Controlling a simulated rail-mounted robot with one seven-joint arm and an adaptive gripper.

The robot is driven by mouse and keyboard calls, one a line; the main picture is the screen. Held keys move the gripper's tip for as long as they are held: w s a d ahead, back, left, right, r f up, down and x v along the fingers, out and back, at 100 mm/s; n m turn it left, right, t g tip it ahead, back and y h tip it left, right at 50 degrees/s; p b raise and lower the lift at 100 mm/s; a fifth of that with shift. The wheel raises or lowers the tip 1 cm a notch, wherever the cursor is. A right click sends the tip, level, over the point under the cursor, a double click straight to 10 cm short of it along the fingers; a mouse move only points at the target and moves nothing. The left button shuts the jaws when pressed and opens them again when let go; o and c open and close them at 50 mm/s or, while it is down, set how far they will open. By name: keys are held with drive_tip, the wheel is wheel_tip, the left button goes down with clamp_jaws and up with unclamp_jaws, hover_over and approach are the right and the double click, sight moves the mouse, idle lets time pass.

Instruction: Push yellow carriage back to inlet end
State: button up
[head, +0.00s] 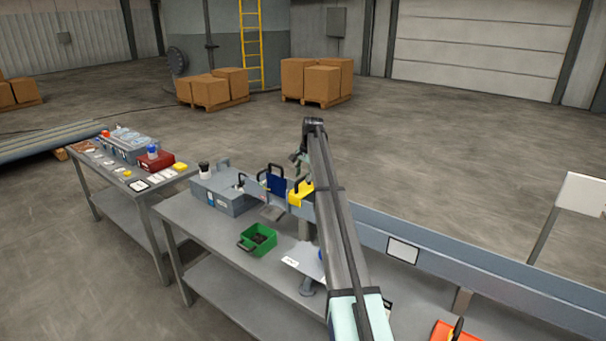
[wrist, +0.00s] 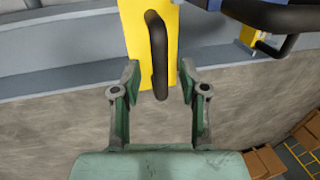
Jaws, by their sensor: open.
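The yellow carriage (head: 299,192) sits on the grey-blue rail of the press in the head view, just right of a blue plate (head: 277,184) with a black handle. In the wrist view the yellow carriage (wrist: 133,40) is straight ahead, with a black bar handle (wrist: 157,50) on its face. My gripper (wrist: 159,78) is open. Its two fingertips stand on either side of the handle's lower end, and I cannot tell whether they touch it. In the head view my arm hides part of the carriage, and the fingertips are not clear.
A grey box-like unit (head: 225,190) stands at the rail's left end. A green bin (head: 258,239) sits on the bench in front. In the wrist view a blue part with a black handle (wrist: 275,16) and another yellow piece (wrist: 252,34) are close on the right.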

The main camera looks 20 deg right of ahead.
drive_tip(key=shift+f, duration=0.35)
clamp_jaws()
